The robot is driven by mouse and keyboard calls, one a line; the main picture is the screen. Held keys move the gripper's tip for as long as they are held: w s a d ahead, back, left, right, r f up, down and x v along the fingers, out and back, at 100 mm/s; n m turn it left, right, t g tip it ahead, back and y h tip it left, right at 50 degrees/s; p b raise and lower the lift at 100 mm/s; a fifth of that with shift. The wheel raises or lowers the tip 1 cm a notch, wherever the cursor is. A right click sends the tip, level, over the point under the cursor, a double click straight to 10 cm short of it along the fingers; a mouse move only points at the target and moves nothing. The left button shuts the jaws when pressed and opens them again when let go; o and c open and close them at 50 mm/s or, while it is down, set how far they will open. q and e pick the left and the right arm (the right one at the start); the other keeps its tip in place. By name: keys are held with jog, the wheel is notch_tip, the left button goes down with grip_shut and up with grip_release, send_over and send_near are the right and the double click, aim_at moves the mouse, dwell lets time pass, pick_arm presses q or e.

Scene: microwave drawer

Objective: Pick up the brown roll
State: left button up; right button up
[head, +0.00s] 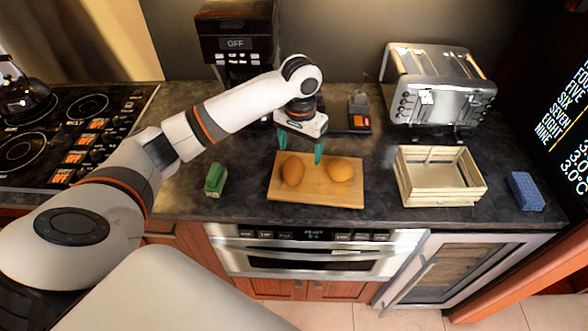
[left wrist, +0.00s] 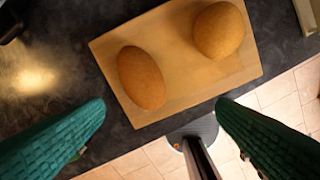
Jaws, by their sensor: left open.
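Two brown rolls lie apart on a wooden cutting board (head: 318,199), which also shows in the left wrist view (left wrist: 184,99). The left roll (head: 293,171) is oval and slightly darker; it also shows in the left wrist view (left wrist: 141,78). The right roll (head: 340,170) looks rounder and lighter, and it shows at upper right in the left wrist view (left wrist: 219,30). My left gripper (head: 300,150) is open and empty, its teal fingers pointing down above the back of the board. In the left wrist view its fingers (left wrist: 160,108) are wide apart, touching neither roll. My right gripper is not in view.
A wooden crate (head: 402,187) stands right of the board, with a blue block (head: 525,191) beyond it. A green block (head: 215,180) lies left. A coffee maker (head: 235,30) and toaster (head: 435,85) stand behind. The counter's front edge is close below the board.

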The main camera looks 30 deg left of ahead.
aim_at(293, 165)
pick_arm(q)
jog(key=shift+n, duration=0.4)
jog(key=f, duration=0.1)
jog(key=a+f+p, duration=0.1)
jog(key=f, duration=0.1)
jog(key=a+f+p, duration=0.1)
jog(key=f, duration=0.1)
jog(key=shift+w, duration=0.35)
jog(key=shift+f+p, duration=0.25)
jog(key=shift+p, duration=0.05)
jog(key=f, duration=0.1)
jog(key=f+p, duration=0.1)
jog(key=f, duration=0.1)
jog(key=shift+w+a+f, duration=0.1)
jog(key=shift+a+f, duration=0.2)
jog(key=shift+f, duration=0.5)
jog(key=c, duration=1)
